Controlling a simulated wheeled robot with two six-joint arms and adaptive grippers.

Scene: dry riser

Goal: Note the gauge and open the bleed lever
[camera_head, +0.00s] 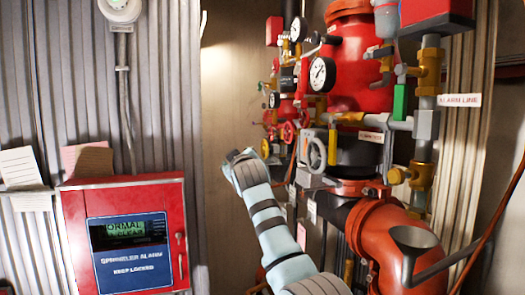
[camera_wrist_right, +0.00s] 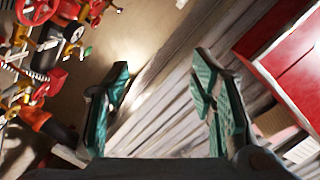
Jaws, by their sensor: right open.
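A white-faced gauge (camera_head: 322,74) with a dark rim is on the front of the red riser. A second gauge (camera_head: 298,29) is above and left of it. Their needles are too small to read. I cannot tell which part is the bleed lever; a green handle (camera_head: 399,102) and a dark grey flared lever-like part (camera_head: 415,240) are both at the right. My right gripper (camera_wrist_right: 163,64) is open and empty in the right wrist view, with corrugated wall beyond its fingers. In the head view an arm of mine rises before the riser, its fingers not distinguishable. My left gripper is not in view.
A red sprinkler alarm panel (camera_head: 125,235) with a lit display is on the corrugated wall at left, and paper notes (camera_head: 88,160) are above it. Red valve wheels (camera_head: 288,132) and brass fittings (camera_head: 424,72) crowd the riser. Bare wall (camera_head: 230,85) lies between panel and riser.

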